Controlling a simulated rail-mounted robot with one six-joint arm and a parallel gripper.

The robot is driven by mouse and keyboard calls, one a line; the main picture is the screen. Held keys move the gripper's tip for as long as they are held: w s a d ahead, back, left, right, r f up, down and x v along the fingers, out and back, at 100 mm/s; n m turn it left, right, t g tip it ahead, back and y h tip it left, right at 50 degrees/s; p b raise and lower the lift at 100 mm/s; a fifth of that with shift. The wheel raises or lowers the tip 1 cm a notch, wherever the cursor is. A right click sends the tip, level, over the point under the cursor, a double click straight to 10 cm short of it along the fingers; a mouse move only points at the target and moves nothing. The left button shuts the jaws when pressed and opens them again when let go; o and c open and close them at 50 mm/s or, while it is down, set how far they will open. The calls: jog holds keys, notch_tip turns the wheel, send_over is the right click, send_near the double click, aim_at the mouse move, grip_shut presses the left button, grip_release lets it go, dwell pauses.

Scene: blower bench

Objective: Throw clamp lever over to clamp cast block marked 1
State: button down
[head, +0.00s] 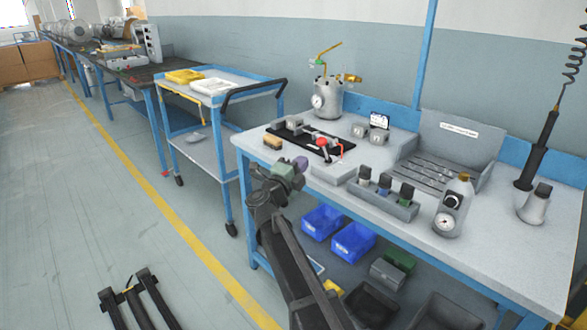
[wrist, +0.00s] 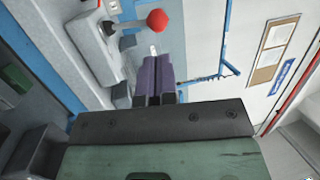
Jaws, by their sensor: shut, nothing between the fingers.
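The clamp lever (head: 323,142) has a red ball knob and stands at the front right of a black plate (head: 300,143) on the bench. The ball of the clamp lever also shows in the wrist view (wrist: 157,19), just beyond my fingertips. My gripper (head: 302,163) has purple fingers, shut and empty, at the bench's front edge, short of the lever. The fingers also show in the wrist view (wrist: 156,58), apart from the ball. A grey block (head: 293,123) sits on the black plate, and two more grey blocks (head: 378,136) stand behind right. No mark 1 is readable.
A row of small bottles in a grey rack (head: 383,198) and a gauge device (head: 453,205) stand on the right front. A pressure pot (head: 327,98) stands behind. Blue bins (head: 353,241) are below. A cart (head: 213,100) stands left.

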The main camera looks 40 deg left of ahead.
aim_at(319, 144)
jog(key=p+x, duration=0.1)
jog(key=x, duration=0.6)
jog(key=shift+w, duration=0.2)
jog(key=shift+w+r+p, duration=0.1)
jog(key=shift+r+p, duration=0.05)
jog(key=shift+p, duration=0.2)
